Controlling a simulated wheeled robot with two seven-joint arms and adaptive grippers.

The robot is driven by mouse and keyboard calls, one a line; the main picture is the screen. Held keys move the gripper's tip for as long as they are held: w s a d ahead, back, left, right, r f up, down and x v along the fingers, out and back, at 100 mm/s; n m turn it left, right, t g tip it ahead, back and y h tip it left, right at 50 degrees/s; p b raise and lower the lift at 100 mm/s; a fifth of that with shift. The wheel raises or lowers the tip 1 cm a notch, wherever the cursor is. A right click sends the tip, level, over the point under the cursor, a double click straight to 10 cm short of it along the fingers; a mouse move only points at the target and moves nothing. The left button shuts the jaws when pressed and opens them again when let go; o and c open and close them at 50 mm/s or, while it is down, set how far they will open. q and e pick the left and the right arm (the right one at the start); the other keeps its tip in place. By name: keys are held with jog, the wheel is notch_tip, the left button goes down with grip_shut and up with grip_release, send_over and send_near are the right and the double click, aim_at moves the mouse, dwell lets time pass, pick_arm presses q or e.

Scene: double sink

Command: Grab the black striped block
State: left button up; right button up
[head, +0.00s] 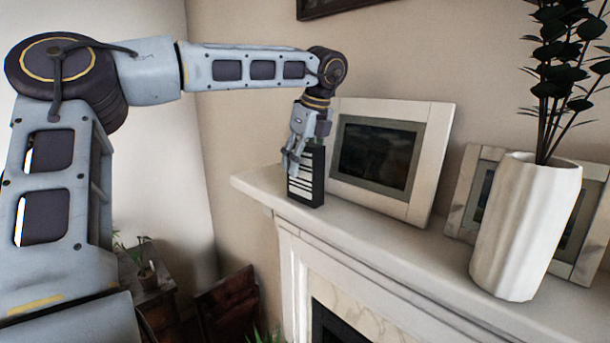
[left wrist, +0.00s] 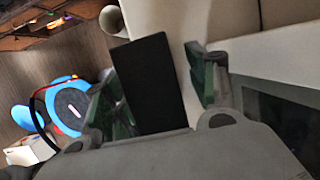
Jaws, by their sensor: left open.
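The black striped block (head: 306,176) stands upright on the white mantel shelf, near its left end, with white stripes on its front face. In the left wrist view its plain black top (left wrist: 151,84) lies between the fingers. My left gripper (head: 292,162) points down at the block from above, its fingers open around the block's upper part. The left wrist view shows one finger on each side of the block (left wrist: 155,88), with a gap on the right side; contact on the left side is unclear. My right gripper is in neither view.
A white framed picture (head: 423,165) leans on the wall just right of the block. A white ribbed vase (head: 525,225) with dark leaves and another frame stand farther right on the mantel (head: 400,242). The shelf between the first frame and vase is mostly clear.

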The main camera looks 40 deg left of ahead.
pick_arm(q)
jog(key=shift+f, duration=0.1)
dwell(0.4)
grip_shut()
dwell(0.5)
jog(key=shift+r, duration=5.25)
